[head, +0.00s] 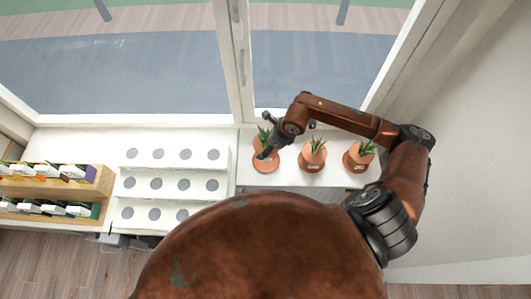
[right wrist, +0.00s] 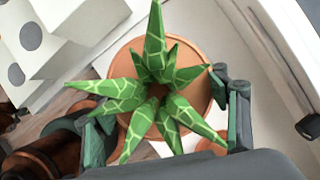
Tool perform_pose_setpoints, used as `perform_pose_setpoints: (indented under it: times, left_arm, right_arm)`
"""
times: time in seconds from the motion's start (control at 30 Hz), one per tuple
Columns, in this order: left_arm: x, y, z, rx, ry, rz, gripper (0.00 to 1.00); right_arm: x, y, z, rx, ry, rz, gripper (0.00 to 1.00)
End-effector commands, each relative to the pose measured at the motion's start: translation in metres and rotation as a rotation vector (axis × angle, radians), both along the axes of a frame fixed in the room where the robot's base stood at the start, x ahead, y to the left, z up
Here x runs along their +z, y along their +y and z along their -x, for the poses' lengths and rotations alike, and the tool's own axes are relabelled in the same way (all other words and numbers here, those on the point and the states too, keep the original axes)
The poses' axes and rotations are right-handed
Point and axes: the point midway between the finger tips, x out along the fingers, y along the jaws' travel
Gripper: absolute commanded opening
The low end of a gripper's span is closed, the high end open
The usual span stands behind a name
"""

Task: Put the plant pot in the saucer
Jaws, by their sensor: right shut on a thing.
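The plant pot (head: 261,143), terracotta with a spiky green plant, is at the left end of a row of three on the white sill. My right gripper (head: 264,152) is at this pot and shut on it. In the right wrist view, the patterned green leaves (right wrist: 155,85) spread between my two fingers and hide most of the pot. A round terracotta saucer (head: 267,165) shows under the pot; its wide disc also shows behind the leaves in the right wrist view (right wrist: 197,62). I cannot tell whether the pot rests in it or hangs just above. My left gripper is out of view.
Two more potted plants, a middle one (head: 312,155) and a right one (head: 358,157), stand close by to the right. A stepped white rack (head: 170,169) with grey discs is to the left, beyond it a wooden packet rack (head: 50,188). The window frame (head: 237,70) rises behind.

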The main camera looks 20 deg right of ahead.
Motion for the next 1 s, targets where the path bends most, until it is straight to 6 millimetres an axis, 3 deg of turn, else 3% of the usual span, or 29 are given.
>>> perform_pose_setpoints:
  times: [0.6,0.93,0.97,1.0]
  left_arm:
    - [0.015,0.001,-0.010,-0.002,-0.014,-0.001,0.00]
    - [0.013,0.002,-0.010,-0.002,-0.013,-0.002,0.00]
    - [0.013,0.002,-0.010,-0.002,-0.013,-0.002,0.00]
    - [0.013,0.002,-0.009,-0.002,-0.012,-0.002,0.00]
  right_arm:
    - [-0.064,0.001,-0.001,0.002,-0.001,-0.003,0.18]
    - [-0.069,0.001,-0.001,0.003,-0.003,-0.001,0.18]
    - [-0.070,0.000,0.000,0.002,0.000,0.000,0.68]
    - [-0.070,0.000,0.000,0.002,0.000,0.000,0.71]
